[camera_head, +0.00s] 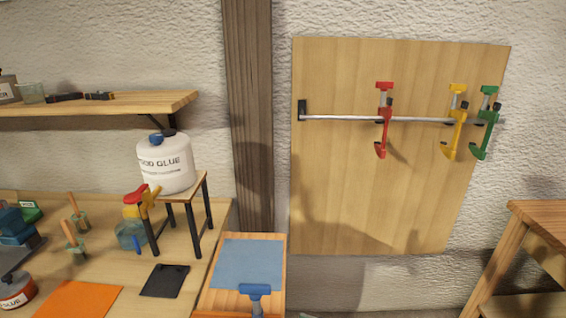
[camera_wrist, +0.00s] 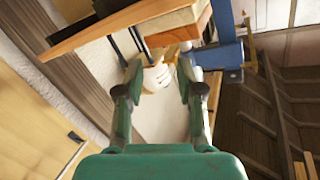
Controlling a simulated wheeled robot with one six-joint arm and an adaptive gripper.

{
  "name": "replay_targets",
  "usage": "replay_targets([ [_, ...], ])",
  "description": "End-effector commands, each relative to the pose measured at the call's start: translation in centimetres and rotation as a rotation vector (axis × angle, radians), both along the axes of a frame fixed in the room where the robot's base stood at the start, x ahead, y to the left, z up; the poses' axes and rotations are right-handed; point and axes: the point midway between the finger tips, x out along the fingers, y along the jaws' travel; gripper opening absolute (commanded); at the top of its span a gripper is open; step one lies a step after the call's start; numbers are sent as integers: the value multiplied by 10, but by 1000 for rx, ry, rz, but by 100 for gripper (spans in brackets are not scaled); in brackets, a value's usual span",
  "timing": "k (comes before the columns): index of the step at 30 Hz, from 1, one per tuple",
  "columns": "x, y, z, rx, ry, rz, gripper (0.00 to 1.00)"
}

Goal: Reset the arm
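The gripper does not show in the head view, where only soft shadows fall on the wooden wall panel (camera_head: 345,190).
Red (camera_head: 383,120), yellow (camera_head: 454,125) and green (camera_head: 485,125) clamps hang on a wall rail. A blue clamp (camera_head: 255,292) is at the wooden tray (camera_head: 281,270). A wooden stand (camera_head: 540,213) is at right.

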Motion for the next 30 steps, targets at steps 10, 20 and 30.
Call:
replay_targets([
  [10,-60,-20,-109,-65,233,-386,38],
  [20,-147,-60,-164,-164,320,-711,38],
  [30,-248,-105,-163,-278,275,-960,38],
])
